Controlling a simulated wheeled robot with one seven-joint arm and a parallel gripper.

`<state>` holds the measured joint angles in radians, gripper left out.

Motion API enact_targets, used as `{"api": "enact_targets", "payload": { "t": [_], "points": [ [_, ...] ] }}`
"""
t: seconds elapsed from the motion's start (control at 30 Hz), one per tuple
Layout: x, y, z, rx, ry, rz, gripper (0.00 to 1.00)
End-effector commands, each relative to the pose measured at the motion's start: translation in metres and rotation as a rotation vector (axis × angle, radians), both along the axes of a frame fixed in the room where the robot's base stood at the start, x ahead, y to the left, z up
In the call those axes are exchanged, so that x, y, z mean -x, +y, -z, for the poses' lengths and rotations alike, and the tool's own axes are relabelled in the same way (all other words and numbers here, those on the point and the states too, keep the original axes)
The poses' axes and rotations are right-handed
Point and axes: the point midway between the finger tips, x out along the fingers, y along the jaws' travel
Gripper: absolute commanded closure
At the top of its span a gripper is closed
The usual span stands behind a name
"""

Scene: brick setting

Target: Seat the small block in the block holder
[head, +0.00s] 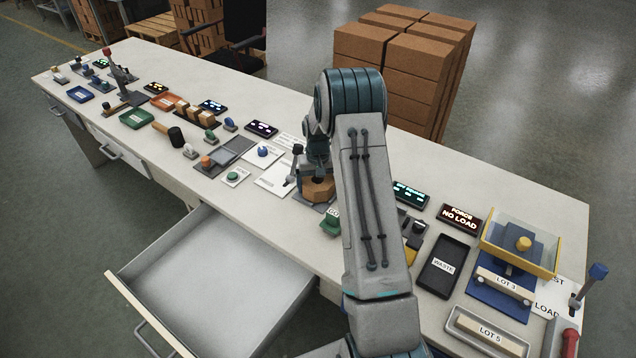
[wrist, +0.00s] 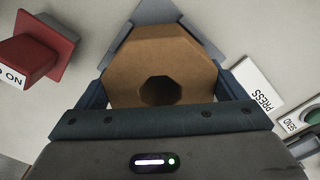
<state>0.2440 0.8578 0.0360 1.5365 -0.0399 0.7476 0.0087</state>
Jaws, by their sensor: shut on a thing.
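A brown octagonal block with an octagonal hole in its middle, which I take for the small block (wrist: 180,48), fills the space between my fingers in the wrist view. My gripper (wrist: 165,92) is shut on it, one finger at each side. In the head view the block (head: 318,189) shows below my gripper (head: 312,168). A grey plate with a pointed corner, possibly the block holder (wrist: 152,12), lies under the block and is mostly covered by it. I cannot tell whether the block touches the plate or how it sits there.
In the wrist view a red part (wrist: 38,55) stands left, and a PRESS label (wrist: 257,87) and green button (wrist: 312,116) lie right. In the head view an open drawer (head: 215,280) juts out front. A waste tray (head: 443,265) and yellow-rimmed clear box (head: 520,245) stand right.

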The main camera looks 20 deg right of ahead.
Motion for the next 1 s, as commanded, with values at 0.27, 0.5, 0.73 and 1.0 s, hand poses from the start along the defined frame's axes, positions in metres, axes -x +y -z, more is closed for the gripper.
{"api": "enact_targets", "payload": {
  "t": [0.27, 0.5, 0.73, 1.0],
  "points": [
    [0.0, 0.0, 0.006, 0.0, -0.001, 0.0, 0.49],
    [0.0, 0.0, 0.01, 0.0, -0.001, 0.0, 0.49],
    [0.0, 0.0, 0.011, 0.0, -0.001, 0.0, 0.0],
    [0.0, 0.0, 0.012, 0.0, 0.001, 0.0, 0.0]
  ]
}}
